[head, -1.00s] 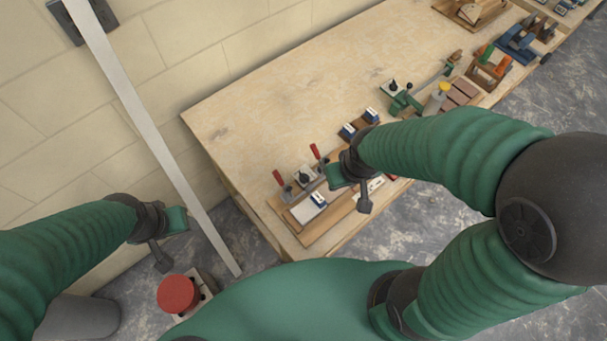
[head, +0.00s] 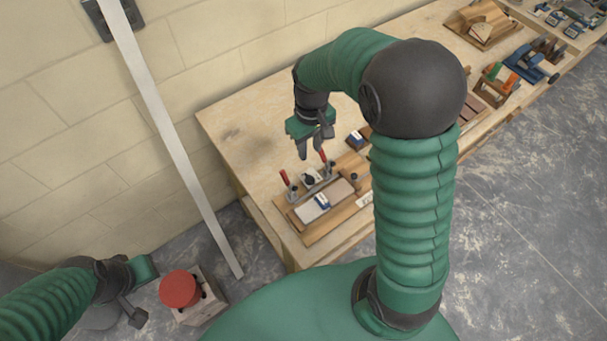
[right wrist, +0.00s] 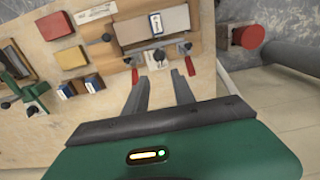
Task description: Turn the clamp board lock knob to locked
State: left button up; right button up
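The clamp board (head: 311,237) is a wooden board near the front end of the workbench. It carries a grey slab (head: 333,198) and two red-handled clamps (head: 285,178). A black knob (head: 308,179) sits on a light plate between the clamps; it also shows in the right wrist view (right wrist: 158,55). A second dark knob (right wrist: 106,38) stands beside the slab. I cannot read either knob's setting. My right gripper (head: 315,146) is above the board's wall side, fingers apart and empty (right wrist: 160,78). My left gripper (head: 140,292) is low at the left, away from the bench; its opening is unclear.
A red round button on a box (head: 180,290) stands near my left gripper. A pale upright bar (head: 165,130) leans along the wall. Blocks and tools (head: 496,82) line the bench's right edge. The bench's wall side (head: 250,130) is mostly clear.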

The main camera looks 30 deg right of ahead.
aim_at(310, 176)
notch_tip(310, 176, down, 14)
jog(key=shift+d+p, duration=0.1)
jog(key=shift+p, duration=0.35)
jog(key=shift+r, duration=0.1)
grip_shut()
